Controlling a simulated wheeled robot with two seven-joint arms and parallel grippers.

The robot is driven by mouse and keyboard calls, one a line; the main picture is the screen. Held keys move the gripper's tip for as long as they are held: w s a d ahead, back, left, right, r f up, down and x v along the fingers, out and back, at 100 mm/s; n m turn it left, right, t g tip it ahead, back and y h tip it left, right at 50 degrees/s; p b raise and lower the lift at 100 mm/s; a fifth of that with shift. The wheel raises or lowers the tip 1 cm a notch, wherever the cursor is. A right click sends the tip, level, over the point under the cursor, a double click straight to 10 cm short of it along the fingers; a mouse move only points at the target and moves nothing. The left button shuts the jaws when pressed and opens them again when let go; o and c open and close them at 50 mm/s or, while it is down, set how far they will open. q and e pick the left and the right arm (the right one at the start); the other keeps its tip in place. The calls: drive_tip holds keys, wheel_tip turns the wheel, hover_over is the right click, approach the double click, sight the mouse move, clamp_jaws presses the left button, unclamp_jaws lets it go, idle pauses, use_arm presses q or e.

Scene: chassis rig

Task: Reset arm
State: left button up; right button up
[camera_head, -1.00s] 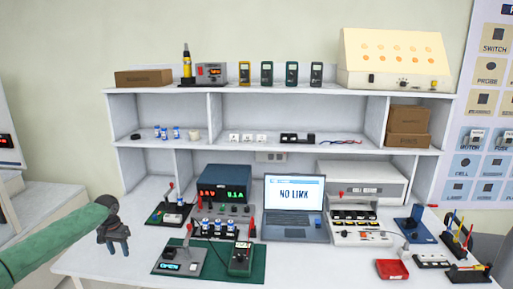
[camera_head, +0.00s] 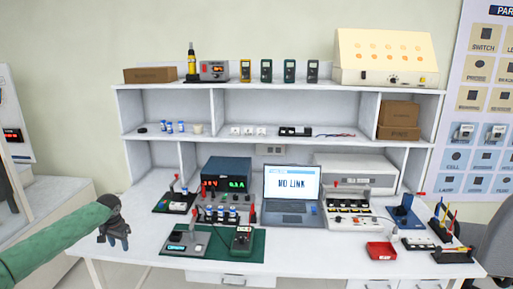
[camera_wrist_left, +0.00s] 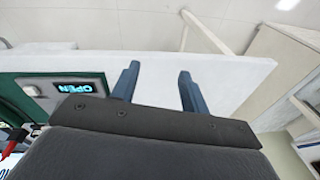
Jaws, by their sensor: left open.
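My left arm comes in from the left in the head view, green, with its dark left gripper (camera_head: 116,242) over the table's left front corner. In the left wrist view the two blue-grey fingers (camera_wrist_left: 156,88) stand apart with nothing between them. The gripper is open and empty. It is to the left of the green mat (camera_head: 212,246), which carries a device with a lit display (camera_head: 178,247) reading OPEN in the wrist view (camera_wrist_left: 74,88). My right gripper is not in view.
The white table (camera_head: 150,262) holds a laptop (camera_head: 291,189) reading NO LINK, a power supply (camera_head: 224,177), switch rigs and a red tray (camera_head: 381,251). A two-level shelf (camera_head: 250,88) stands behind. A chair (camera_head: 497,243) is at the right.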

use_arm(q)
drive_tip(key=w+d+r+m+t+y, duration=0.1)
drive_tip(key=w+d+r+m+t, duration=0.2)
drive_tip(key=w+d+r+t, duration=0.55)
drive_tip(key=s+d+f, duration=0.3)
drive_tip(key=d+f, duration=0.1)
drive_tip(key=d, duration=0.3)
drive_tip(key=s+d+f, duration=0.4)
drive_tip(key=d, duration=0.4)
drive_tip(key=s+d+f+n+g+h, duration=0.1)
drive_tip(key=s+d+f, duration=0.2)
drive_tip(key=s+f, duration=0.65)
drive_tip(key=s+d+f+n+g, duration=0.1)
drive_tip(key=s+d+f+g, duration=0.15)
drive_tip(key=s+f, duration=0.7)
drive_tip(key=s+d+f+g+h, duration=0.1)
drive_tip(key=s+d+f, duration=0.2)
drive_tip(key=s+f, duration=0.65)
drive_tip(key=s+d+f+g, duration=0.1)
drive_tip(key=s+f, duration=0.3)
drive_tip(key=s, duration=0.6)
drive_tip(key=s+d+f+n+g, duration=0.1)
drive_tip(key=s+f, duration=0.4)
drive_tip(key=s, duration=0.5)
drive_tip(key=s+d+f+g+h, duration=0.1)
drive_tip(key=s+f, duration=0.4)
drive_tip(key=s, duration=0.6)
drive_tip(key=shift+d+f+n+g, duration=0.3)
drive_tip(key=shift+d+g, duration=0.3)
drive_tip(key=shift+d, duration=0.3)
